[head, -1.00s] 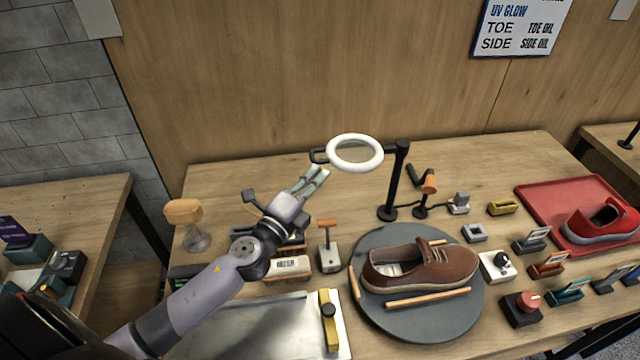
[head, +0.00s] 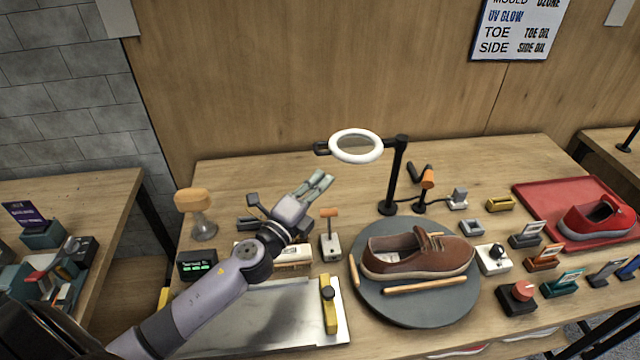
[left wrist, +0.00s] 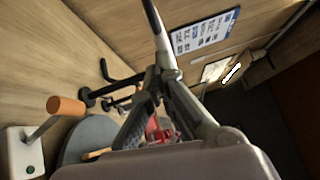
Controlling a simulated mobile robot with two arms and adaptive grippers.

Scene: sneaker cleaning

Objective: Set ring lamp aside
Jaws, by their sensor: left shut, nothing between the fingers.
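The ring lamp (head: 357,147) has a white ring around a round lens, on a black arm and upright post (head: 394,178) at the back of the table. The ring hangs above the table, with a dark handle at its left side. My left gripper (head: 322,183) is shut and empty, below and left of the ring and apart from it. In the left wrist view its fingers (left wrist: 168,75) meet with nothing between them. My right gripper is not in view.
A brown shoe (head: 418,256) rests on a dark round turntable (head: 437,313) in front of the lamp. An orange-handled tool (head: 427,180) stands beside the post. A red tray (head: 541,207) with a red shoe (head: 597,219) is at the right. Several small devices lie between.

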